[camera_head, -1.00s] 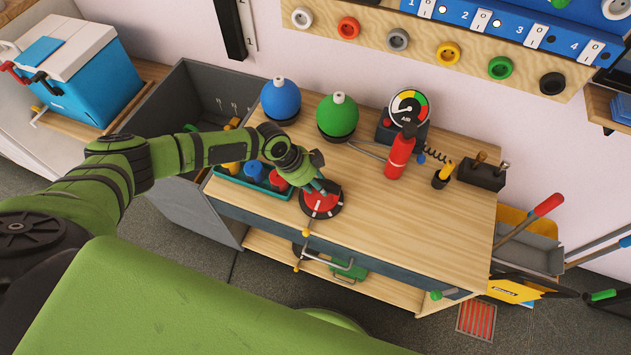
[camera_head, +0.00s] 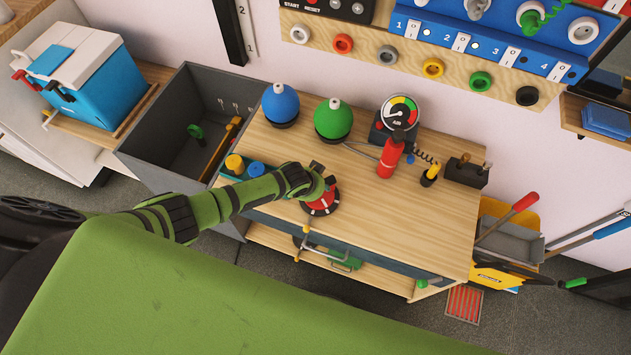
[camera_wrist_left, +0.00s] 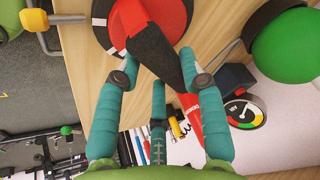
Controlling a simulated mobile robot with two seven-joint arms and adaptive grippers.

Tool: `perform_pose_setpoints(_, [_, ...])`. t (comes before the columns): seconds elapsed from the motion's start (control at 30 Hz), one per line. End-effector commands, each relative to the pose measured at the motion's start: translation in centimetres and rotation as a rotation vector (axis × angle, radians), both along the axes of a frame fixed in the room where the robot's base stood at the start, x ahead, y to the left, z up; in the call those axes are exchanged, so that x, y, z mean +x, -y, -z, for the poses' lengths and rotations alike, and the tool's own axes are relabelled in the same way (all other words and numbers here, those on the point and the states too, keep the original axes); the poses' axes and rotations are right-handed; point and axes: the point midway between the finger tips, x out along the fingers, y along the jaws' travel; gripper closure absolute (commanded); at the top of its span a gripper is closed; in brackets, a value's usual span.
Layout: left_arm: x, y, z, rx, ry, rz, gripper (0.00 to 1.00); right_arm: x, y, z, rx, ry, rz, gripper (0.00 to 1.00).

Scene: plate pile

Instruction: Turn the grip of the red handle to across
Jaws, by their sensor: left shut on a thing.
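The red handle (camera_head: 321,203) is a round red disc with a black rim near the front edge of the wooden bench. In the left wrist view its disc (camera_wrist_left: 104,22) is at the upper left. Its raised grip (camera_wrist_left: 150,45), black on top with red sides, runs diagonally from upper left to lower right. My left gripper (camera_head: 322,188) is over the disc, and its arm hides part of it. In the left wrist view the teal fingers of the gripper (camera_wrist_left: 158,60) are on both sides of the grip, shut on it. My right gripper is not seen.
A blue ball (camera_head: 281,103) and a green ball (camera_head: 333,119) stand behind the handle. A red extinguisher (camera_head: 390,155) and a gauge (camera_head: 400,112) are to the right. A yellow-tipped lever (camera_head: 305,230) is just in front.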

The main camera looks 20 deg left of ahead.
Motion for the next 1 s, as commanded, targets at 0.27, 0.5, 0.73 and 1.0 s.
perform_pose_setpoints(0.27, [0.00, 0.73, -0.11, -0.004, -0.002, -0.266, 0.93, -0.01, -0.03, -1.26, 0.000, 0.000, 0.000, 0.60])
perform_pose_setpoints(0.5, [0.18, 1.02, 0.04, -0.004, -0.001, -0.473, 0.93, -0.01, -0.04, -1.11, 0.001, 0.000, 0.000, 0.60])
perform_pose_setpoints(0.73, [0.37, 1.14, 0.03, -0.003, 0.001, -0.620, 0.93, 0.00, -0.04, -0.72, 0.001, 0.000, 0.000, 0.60])
perform_pose_setpoints(1.0, [0.53, 1.16, -0.06, -0.002, 0.004, -0.712, 0.93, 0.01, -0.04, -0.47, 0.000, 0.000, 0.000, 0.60])
